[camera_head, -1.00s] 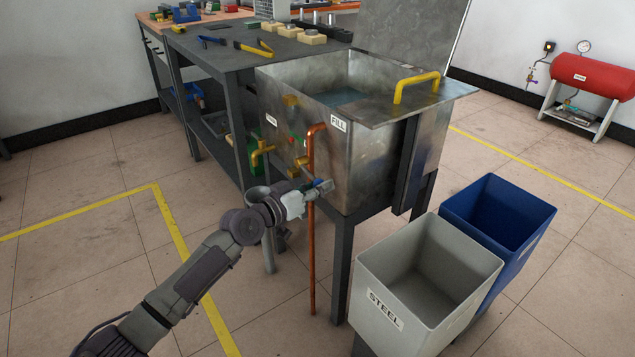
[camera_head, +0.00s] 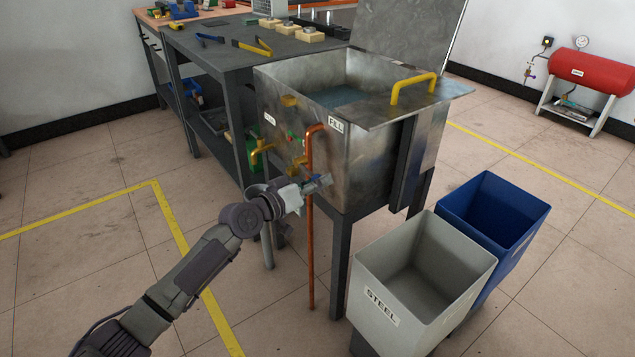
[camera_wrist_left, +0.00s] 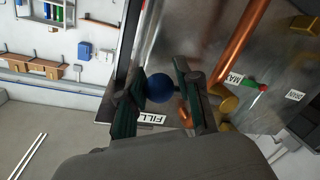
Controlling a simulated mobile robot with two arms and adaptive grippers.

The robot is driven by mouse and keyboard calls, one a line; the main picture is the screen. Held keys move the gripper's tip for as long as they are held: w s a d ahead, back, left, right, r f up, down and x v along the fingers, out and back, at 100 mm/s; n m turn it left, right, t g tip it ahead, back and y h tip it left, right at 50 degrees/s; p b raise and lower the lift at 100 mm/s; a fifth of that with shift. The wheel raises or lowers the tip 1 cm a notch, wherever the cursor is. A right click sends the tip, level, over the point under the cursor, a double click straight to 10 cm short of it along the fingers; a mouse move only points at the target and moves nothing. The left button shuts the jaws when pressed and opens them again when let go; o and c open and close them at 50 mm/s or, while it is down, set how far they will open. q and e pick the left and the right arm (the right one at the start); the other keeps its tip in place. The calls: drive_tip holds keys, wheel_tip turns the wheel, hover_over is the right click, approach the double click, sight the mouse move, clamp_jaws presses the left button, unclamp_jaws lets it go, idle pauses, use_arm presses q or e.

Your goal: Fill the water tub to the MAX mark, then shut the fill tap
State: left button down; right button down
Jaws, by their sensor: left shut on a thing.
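The metal water tub (camera_head: 365,160) stands on dark legs, with bluish water (camera_head: 338,96) inside, below the rim. A copper fill pipe (camera_head: 310,240) rises along its front, below the FILL label (camera_head: 336,126). My left gripper (camera_head: 321,182) is at the pipe, low on the tub's front. In the left wrist view its fingers (camera_wrist_left: 159,86) are shut on the blue knob (camera_wrist_left: 160,88) of the fill tap. The MAX label (camera_wrist_left: 234,78) shows there, beside a small green and red part (camera_wrist_left: 257,86). The water level against MAX cannot be read. My right gripper is not in view.
A brass tap (camera_head: 260,150) sticks out left of the pipe. A grey STEEL bin (camera_head: 375,270) and a blue bin (camera_head: 490,225) stand right of the tub. A dark workbench (camera_head: 225,60) with tools adjoins it behind. The floor at the left is clear.

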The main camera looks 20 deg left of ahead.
use_arm(q)
drive_tip(key=c, duration=0.7)
unclamp_jaws()
drive_tip(key=shift+w+a+r, duration=0.25)
drive_tip(key=shift+a+r, duration=0.05)
drive_tip(key=shift+r, duration=0.2)
drive_tip(key=shift+f, duration=0.1)
drive_tip(key=shift+s+f, duration=0.1)
drive_tip(key=shift+s, duration=0.05)
drive_tip(key=shift+s, duration=0.15)
drive_tip(key=v, duration=1.1)
drive_tip(key=shift+s+a, duration=0.25)
